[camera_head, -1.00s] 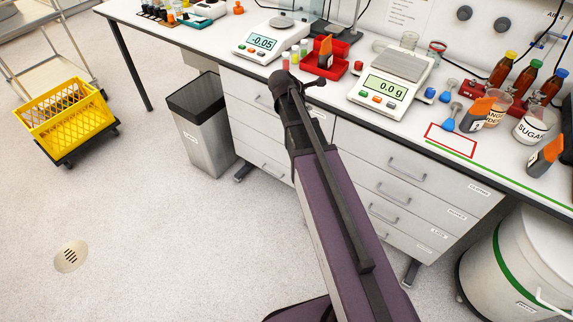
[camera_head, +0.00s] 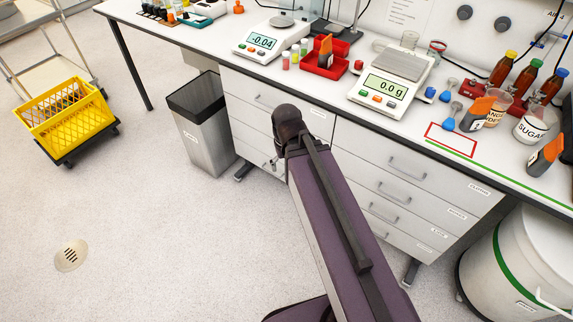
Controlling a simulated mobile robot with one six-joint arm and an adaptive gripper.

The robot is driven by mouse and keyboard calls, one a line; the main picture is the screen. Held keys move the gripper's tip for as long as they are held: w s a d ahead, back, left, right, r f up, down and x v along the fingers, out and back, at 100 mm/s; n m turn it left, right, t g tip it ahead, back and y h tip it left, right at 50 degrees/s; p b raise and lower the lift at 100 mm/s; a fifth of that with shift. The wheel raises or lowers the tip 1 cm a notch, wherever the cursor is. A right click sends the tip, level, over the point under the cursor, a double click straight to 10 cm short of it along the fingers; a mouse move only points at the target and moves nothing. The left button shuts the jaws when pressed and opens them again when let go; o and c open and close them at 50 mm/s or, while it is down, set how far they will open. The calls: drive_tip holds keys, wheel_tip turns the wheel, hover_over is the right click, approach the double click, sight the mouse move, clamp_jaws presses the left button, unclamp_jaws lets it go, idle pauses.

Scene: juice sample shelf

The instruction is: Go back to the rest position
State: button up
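My purple and black arm reaches up from the bottom of the head view, and its dark rounded joint is in front of the white drawers (camera_head: 262,98), below the bench edge. My gripper cannot be made out; it is hidden behind or below the arm. Whether it holds anything does not show. Several small capped sample vials (camera_head: 295,57) stand on the bench beside a red tray (camera_head: 322,70). A balance (camera_head: 264,43) at left reads -0.04, and another balance (camera_head: 387,87) reads 0.0 g.
A bin (camera_head: 205,135) stands left of the drawers, and a yellow crate (camera_head: 65,115) sits on a dolly. A white drum (camera_head: 515,265) is at lower right. Brown bottles (camera_head: 527,80) and a sugar jar (camera_head: 530,127) stand on the bench.

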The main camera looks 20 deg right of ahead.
idle(0.3)
wheel_tip(320, 180, up, 5)
drive_tip(key=p, duration=0.4)
drive_tip(key=shift+f+p, duration=0.15)
drive_tip(key=shift+p, duration=0.15)
idle(0.9)
